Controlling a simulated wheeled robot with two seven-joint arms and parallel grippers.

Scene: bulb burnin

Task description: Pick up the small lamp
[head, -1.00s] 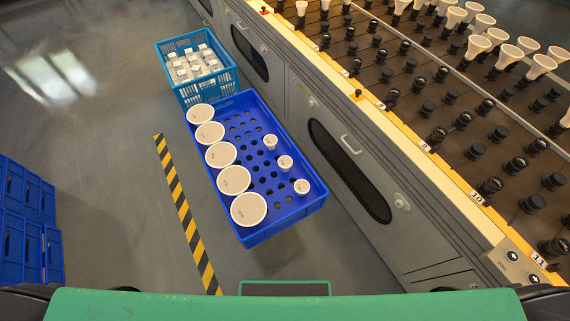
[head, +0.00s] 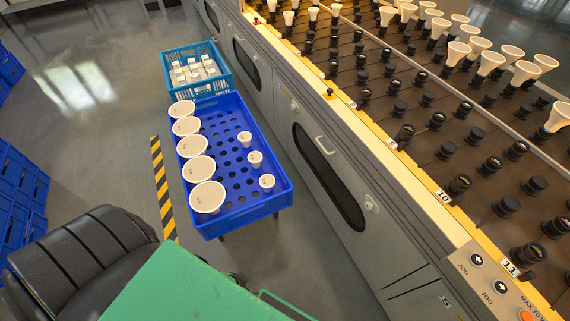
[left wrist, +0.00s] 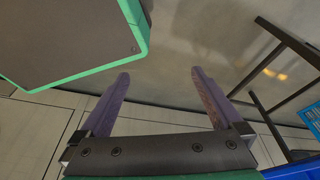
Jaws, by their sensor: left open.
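Three small lamps with pale round faces stand in a row along the right side of the blue tray (head: 283,198): a far one (head: 244,138), a middle one (head: 255,158) and a near one (head: 267,181). Several large lamps (head: 207,195) fill the tray's left side. My left gripper (left wrist: 160,75) is open in the left wrist view, with nothing between its fingers and no lamp in that view. My right gripper is not in view.
A light-blue crate (head: 224,83) with white boxes stands behind the tray. The grey machine (head: 352,235) with sockets and lamps runs along the right. Blue crates (head: 22,185) stand at the left. Striped floor tape (head: 162,190) lies left of the tray. Dark frame legs (left wrist: 280,95) show in the wrist view.

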